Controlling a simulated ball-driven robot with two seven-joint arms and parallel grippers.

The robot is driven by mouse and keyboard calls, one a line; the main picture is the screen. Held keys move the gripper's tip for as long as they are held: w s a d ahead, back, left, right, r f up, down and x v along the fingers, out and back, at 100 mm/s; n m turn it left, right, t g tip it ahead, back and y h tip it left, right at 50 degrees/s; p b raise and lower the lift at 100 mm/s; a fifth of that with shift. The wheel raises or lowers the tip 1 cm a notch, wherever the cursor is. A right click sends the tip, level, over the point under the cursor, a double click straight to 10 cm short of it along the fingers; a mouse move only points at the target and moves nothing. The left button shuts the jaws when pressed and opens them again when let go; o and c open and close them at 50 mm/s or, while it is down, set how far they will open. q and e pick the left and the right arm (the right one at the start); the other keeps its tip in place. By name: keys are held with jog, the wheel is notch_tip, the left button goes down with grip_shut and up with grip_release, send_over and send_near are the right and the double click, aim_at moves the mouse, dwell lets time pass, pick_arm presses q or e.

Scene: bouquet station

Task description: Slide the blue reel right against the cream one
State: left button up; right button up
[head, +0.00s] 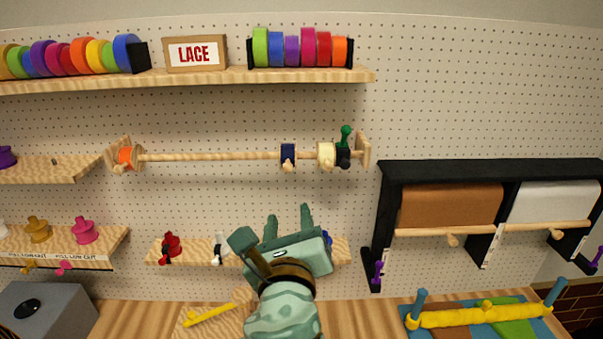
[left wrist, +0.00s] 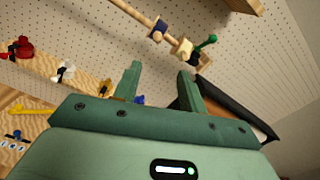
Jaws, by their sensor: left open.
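The dark blue reel (head: 288,155) hangs on a horizontal wooden rod (head: 210,156) on the pegboard. The cream reel (head: 326,155) is on the same rod to its right, with a stretch of bare rod between them. In the left wrist view the blue reel (left wrist: 158,30) and cream reel (left wrist: 184,48) show beyond the fingers. My left gripper (head: 288,215) is open and empty, below the blue reel and apart from it; its fingertips (left wrist: 160,72) point up toward the rod. My right gripper is not in view.
A black piece with a green knob (head: 345,137) stands right of the cream reel, beside the rod's end bracket. An orange reel (head: 125,157) is at the rod's left end. A low shelf (head: 190,254) lies behind my gripper. A black paper-roll rack (head: 490,170) is at right.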

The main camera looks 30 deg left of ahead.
pick_arm(q)
jog(key=a+b, duration=0.2)
jog(key=b, duration=0.1)
send_near(287, 170)
jog(key=shift+m, duration=0.4)
jog(key=x, duration=0.7)
jog(key=shift+w+r, duration=0.1)
jog(key=shift+w, duration=0.25)
jog(key=shift+w+a, duration=0.2)
jog(key=shift+a, duration=0.15)
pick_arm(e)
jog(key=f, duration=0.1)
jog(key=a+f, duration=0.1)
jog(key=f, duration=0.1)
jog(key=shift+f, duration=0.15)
